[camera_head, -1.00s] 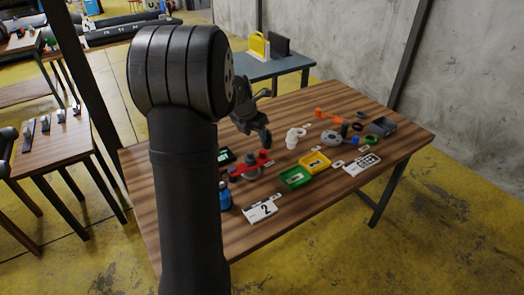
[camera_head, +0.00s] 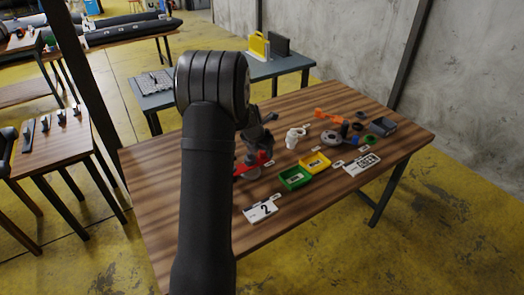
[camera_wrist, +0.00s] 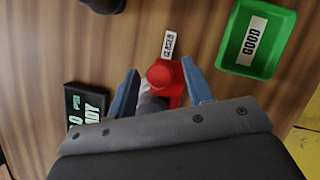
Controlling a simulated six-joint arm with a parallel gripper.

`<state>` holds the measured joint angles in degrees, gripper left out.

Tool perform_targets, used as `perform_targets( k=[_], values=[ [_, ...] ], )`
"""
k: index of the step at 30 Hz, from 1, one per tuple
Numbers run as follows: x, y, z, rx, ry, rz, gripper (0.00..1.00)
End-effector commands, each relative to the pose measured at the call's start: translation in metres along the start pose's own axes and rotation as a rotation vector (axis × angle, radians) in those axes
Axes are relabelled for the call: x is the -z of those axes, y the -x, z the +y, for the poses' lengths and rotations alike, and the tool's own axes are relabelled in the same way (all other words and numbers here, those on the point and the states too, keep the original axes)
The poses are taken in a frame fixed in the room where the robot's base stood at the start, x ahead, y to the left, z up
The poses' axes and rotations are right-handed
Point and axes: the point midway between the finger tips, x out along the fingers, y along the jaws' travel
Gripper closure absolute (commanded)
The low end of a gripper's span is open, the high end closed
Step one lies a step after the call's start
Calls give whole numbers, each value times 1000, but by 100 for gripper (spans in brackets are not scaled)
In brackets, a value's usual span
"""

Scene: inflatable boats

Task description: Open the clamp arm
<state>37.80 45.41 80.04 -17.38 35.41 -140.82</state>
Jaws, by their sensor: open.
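The red clamp (camera_head: 245,169) sits on the wooden table, partly hidden behind my arm and gripper in the head view. In the wrist view its red arm with a round red end (camera_wrist: 164,74) lies between my fingertips, with a grey part beside it. The rest of the clamp is hidden by my gripper body. My gripper (camera_wrist: 160,72) is open, its two blue-grey fingers apart on either side of the red part, pointing down at the table. In the head view my gripper (camera_head: 258,140) is above the clamp. Whether a finger touches the clamp I cannot tell.
A green tray marked GOOD (camera_wrist: 276,38) lies right of the clamp, with a yellow tray (camera_head: 315,162) beyond it. A black display box (camera_wrist: 86,104) is left of my gripper. A small label (camera_wrist: 168,45) lies by the clamp. A number 2 card (camera_head: 261,210) lies nearer the front edge.

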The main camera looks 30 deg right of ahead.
Motion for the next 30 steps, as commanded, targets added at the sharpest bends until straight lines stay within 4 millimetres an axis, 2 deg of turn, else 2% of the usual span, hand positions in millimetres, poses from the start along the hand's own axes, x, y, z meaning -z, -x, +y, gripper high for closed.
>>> perform_targets(
  k=[1,8,20,30],
  values=[
    [0,0,0,0,0,0,53],
    [0,0,0,0,0,0,99],
    [1,1,-2,8,-18,1,100],
    [9,4,-14,52,-126,3,100]
  ],
)
